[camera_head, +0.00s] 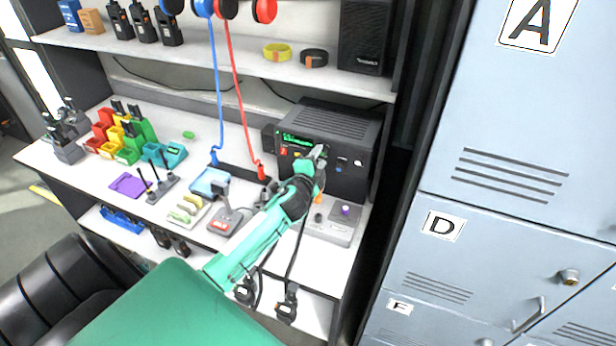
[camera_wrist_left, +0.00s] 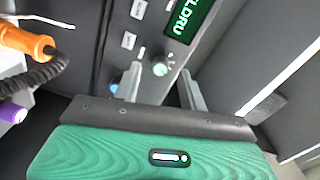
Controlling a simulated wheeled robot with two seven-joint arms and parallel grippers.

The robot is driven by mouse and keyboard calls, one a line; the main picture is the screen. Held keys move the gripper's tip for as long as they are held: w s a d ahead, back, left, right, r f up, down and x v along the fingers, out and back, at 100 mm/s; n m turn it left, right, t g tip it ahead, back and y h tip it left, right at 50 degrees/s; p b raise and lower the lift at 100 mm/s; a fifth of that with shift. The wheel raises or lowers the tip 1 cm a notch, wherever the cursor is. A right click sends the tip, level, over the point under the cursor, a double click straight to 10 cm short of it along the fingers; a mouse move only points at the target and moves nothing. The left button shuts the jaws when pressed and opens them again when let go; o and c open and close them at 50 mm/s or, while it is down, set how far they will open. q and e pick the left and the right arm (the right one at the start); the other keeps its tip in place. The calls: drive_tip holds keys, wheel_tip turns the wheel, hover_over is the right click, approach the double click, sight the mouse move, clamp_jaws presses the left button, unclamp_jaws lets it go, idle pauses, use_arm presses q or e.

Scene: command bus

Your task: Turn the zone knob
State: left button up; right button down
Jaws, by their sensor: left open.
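A dark radio unit (camera_head: 345,122) with a lit green display (camera_head: 296,139) stands at the back right of the desk. In the left wrist view a small round pale-green knob (camera_wrist_left: 160,68) sits on its panel, beside the green display (camera_wrist_left: 188,18). I cannot read a label that names it the zone knob. My left gripper (camera_head: 319,154) is in front of the panel. In the left wrist view its open fingers (camera_wrist_left: 160,88) are on either side of the knob's line, and I cannot tell whether they touch it. My right gripper is not in view.
A grey box with a purple knob (camera_head: 346,211) stands below the gripper. An orange handle (camera_wrist_left: 27,42) with a black coiled cord is close at the left. Red and blue cords hang left of the radio. Grey lockers (camera_head: 520,120) stand to the right.

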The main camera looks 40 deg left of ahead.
use_arm(q)
drive_tip(key=b+v, duration=0.2)
drive_tip(key=v, duration=1)
drive_tip(key=shift+b, duration=0.3)
drive_tip(key=shift+s+d+f, duration=0.1)
drive_tip(key=s+d+f+n+g+h, duration=0.1)
drive_tip(key=s+d+f+n+g, duration=0.35)
drive_tip(key=s, duration=0.45)
drive_tip(key=s+d+f+n+g+h, duration=0.2)
drive_tip(key=s+d+f+n+g, duration=0.25)
drive_tip(key=s, duration=0.55)
drive_tip(key=s+d+f+n+g+h, duration=0.1)
drive_tip(key=s+d+f+n+g, duration=0.15)
drive_tip(key=s+d+g, duration=0.4)
wheel_tip(320, 180, down, 30)
drive_tip(key=s+m, duration=0.1)
drive_tip(key=s, duration=0.1)
drive_tip(key=s+a+f, duration=0.2)
drive_tip(key=s+f, duration=1.8)
drive_tip(key=f, duration=0.1)
drive_tip(key=shift+a+g, duration=0.35)
